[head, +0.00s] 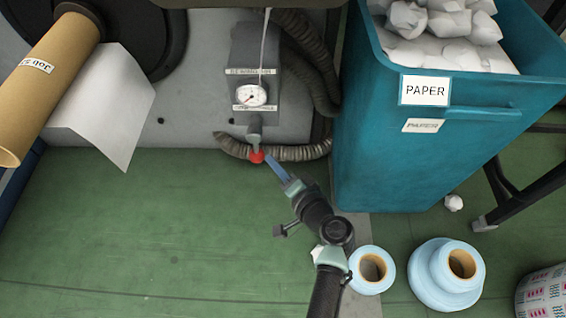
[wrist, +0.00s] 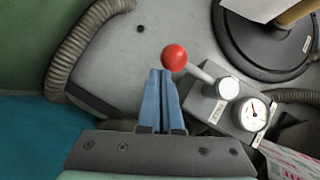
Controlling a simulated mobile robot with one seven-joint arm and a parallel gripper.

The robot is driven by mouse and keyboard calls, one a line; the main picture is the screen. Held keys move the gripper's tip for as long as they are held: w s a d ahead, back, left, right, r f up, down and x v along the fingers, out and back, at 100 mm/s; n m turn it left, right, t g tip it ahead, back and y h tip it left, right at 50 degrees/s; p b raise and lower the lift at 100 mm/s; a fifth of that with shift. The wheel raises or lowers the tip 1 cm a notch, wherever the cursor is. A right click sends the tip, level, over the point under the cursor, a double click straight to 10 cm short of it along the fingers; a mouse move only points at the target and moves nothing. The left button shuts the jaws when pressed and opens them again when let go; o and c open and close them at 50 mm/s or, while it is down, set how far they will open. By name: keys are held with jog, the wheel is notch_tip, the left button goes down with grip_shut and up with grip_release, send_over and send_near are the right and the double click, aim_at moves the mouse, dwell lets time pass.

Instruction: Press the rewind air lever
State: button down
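The air lever has a red ball knob (head: 257,156) on a short grey stem, which comes out of a grey valve box (head: 256,60) with a round white gauge (head: 250,95). The red knob also shows in the wrist view (wrist: 175,57), with its stem running down right to the gauge box. My gripper (head: 271,160) has blue fingers, closed together with nothing between them. In the wrist view the fingertips (wrist: 161,73) lie just below and left of the knob. In the head view they are just right of it. I cannot tell whether they touch it.
Ribbed grey hoses (head: 295,152) run behind and below the valve box. A teal paper bin (head: 420,165) stands close on the right. A brown roll core (head: 45,85) with a white sheet is at the left. Light blue rolls (head: 440,283) stand on the green floor.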

jog(key=shift+a+f+b, duration=0.15)
jog(key=shift+a+f, duration=0.05)
jog(key=shift+a, duration=0.6)
jog(key=shift+a+f+b, duration=0.15)
jog(key=shift+a, duration=0.6)
jog(key=shift+a+f+b, duration=0.15)
jog(key=shift+a+f, duration=0.05)
jog(key=shift+a, duration=0.7)
